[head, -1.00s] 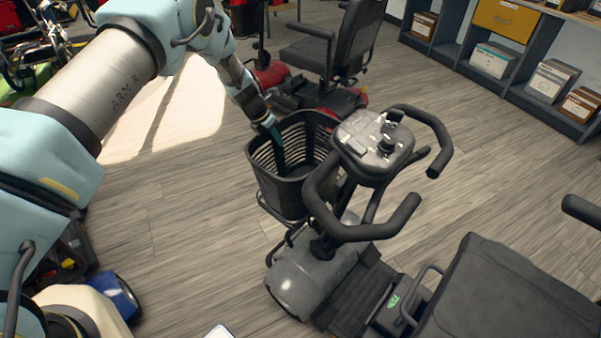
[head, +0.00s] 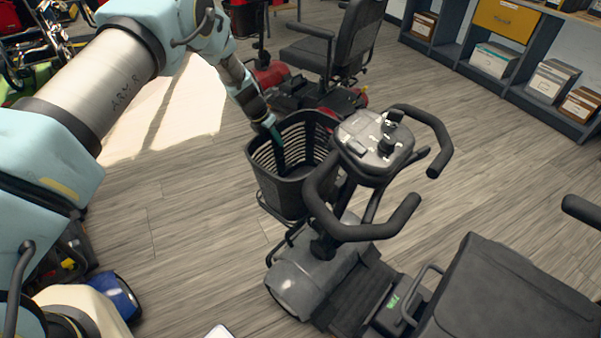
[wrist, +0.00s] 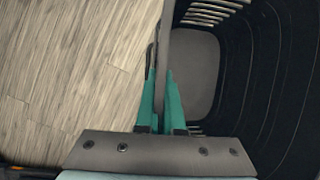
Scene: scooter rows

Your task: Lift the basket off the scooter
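The black slatted basket (head: 283,190) sits upright at the front of the dark grey scooter (head: 310,275), just left of its handlebars (head: 372,150). My gripper (head: 275,134) reaches down to the basket's far-left rim. In the wrist view, the teal fingers (wrist: 161,85) stand close together on either side of the basket's wall (wrist: 164,45), one outside and one inside, and look closed on it. The basket's inside and floor (wrist: 192,75) look empty. The basket's mount is mostly hidden behind it.
A red scooter (head: 310,90) stands close behind the basket. The black seat (head: 490,290) is at the lower right. Shelves with boxes (head: 495,60) line the back right. Wood floor (head: 190,215) is open left of the basket.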

